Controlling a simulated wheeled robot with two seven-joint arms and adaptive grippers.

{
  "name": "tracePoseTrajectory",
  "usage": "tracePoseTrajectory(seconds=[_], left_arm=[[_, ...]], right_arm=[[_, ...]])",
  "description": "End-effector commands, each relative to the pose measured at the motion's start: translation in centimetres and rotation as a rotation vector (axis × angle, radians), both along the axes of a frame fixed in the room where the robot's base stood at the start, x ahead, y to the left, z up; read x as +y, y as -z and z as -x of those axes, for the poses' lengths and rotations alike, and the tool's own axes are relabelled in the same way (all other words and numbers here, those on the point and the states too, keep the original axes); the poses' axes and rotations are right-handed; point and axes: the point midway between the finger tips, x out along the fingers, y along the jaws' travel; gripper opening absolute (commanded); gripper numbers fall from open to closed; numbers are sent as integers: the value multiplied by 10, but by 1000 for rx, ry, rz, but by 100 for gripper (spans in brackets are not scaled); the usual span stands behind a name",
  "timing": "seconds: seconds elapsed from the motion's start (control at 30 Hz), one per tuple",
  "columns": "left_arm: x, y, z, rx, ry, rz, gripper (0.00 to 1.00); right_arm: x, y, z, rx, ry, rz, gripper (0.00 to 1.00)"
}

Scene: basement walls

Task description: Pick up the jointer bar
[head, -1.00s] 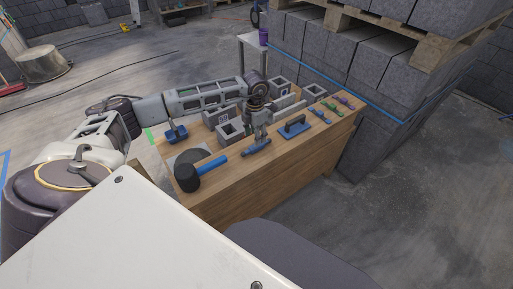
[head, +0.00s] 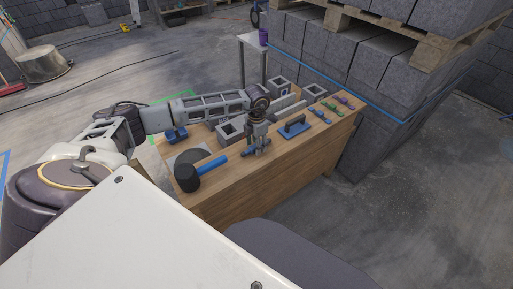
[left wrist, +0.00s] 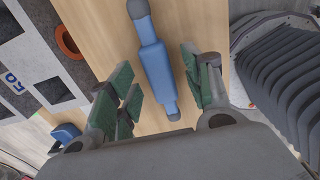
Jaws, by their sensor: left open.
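The jointer bar, a slim blue tool with grey ends (head: 247,154), lies on the wooden workbench (head: 240,185) near its front edge. My left gripper (head: 258,150) points down over it and hides its middle in the head view. In the left wrist view the jointer bar (left wrist: 155,62) lies between the open green-padded fingers of the left gripper (left wrist: 160,75), with a gap on each side. I cannot tell the exact height of the fingertips above the bench. My right gripper is not in view.
A black-headed mallet (head: 188,178) with a blue handle lies left of the bar. A blue float (head: 295,128) lies to the right, with small coloured tools (head: 330,110) beyond. Hollow grey blocks (head: 230,132) stand behind. Stacked blocks (head: 385,85) rise at the right.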

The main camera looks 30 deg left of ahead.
Motion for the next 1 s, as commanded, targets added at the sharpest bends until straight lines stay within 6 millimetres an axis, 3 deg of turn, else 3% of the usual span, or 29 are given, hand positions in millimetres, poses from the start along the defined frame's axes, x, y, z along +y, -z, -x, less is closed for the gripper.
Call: tracePoseTrajectory(seconds=[0.07,0.47,0.77,1.0], left_arm=[[0,0,0,0,0,0,50],[0,0,0,0,0,0,0],[0,-2,0,-1,0,0,0],[0,-16,-1,-2,0,1,0]], right_arm=[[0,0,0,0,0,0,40],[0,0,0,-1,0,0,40],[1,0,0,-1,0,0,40],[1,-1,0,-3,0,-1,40]])
